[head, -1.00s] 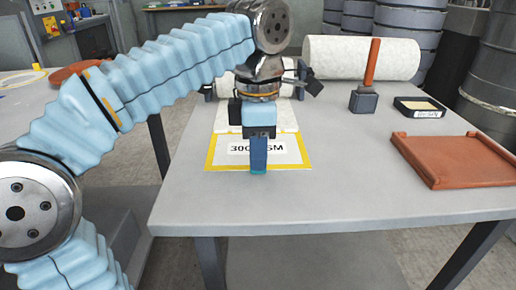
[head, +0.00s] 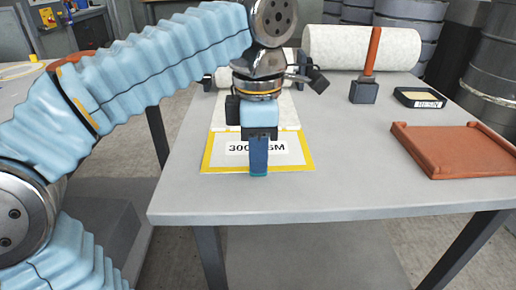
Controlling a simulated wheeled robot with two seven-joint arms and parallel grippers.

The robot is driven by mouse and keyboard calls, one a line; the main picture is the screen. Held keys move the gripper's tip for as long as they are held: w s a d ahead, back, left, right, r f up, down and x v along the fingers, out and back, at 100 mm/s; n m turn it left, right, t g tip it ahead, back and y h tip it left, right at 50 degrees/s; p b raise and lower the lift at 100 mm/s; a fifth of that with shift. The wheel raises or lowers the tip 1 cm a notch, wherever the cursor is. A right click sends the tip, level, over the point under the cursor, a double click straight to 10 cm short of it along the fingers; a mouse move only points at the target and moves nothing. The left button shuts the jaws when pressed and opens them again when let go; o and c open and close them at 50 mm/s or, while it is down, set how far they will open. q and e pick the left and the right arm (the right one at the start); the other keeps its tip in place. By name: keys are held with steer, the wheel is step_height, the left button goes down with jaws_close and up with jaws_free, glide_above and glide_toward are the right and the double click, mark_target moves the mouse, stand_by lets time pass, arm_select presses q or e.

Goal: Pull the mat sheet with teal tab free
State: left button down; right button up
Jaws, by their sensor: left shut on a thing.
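The mat sheet (head: 288,112) is a white strip lying on the table behind my left gripper. Its near part has a yellow border and a label (head: 302,147) reading partly "300" and "SM", with its middle hidden by the gripper. The teal tab (head: 259,174) shows as a small edge below the fingertips, at the sheet's front edge. My left gripper (head: 259,165) points down and is shut on the teal tab. The sheet's far end is hidden behind my left wrist. My right gripper is not in view.
A grey table (head: 345,180) carries a thick white roll (head: 362,48), an orange-handled tool (head: 373,55), a small dark box (head: 419,98) and an orange tray (head: 455,150) at the right. The table's front strip is clear. Dark drums (head: 495,60) stand behind.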

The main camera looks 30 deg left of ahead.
arm_select(q)
steer(key=shift+s+d, duration=0.5)
steer(key=shift+s, duration=0.3)
steer(key=shift+s+d, duration=0.45)
steer(key=shift+s, duration=0.35)
steer(key=shift+r, duration=0.1)
step_height(320, 180, up, 5)
steer(key=p, duration=0.5)
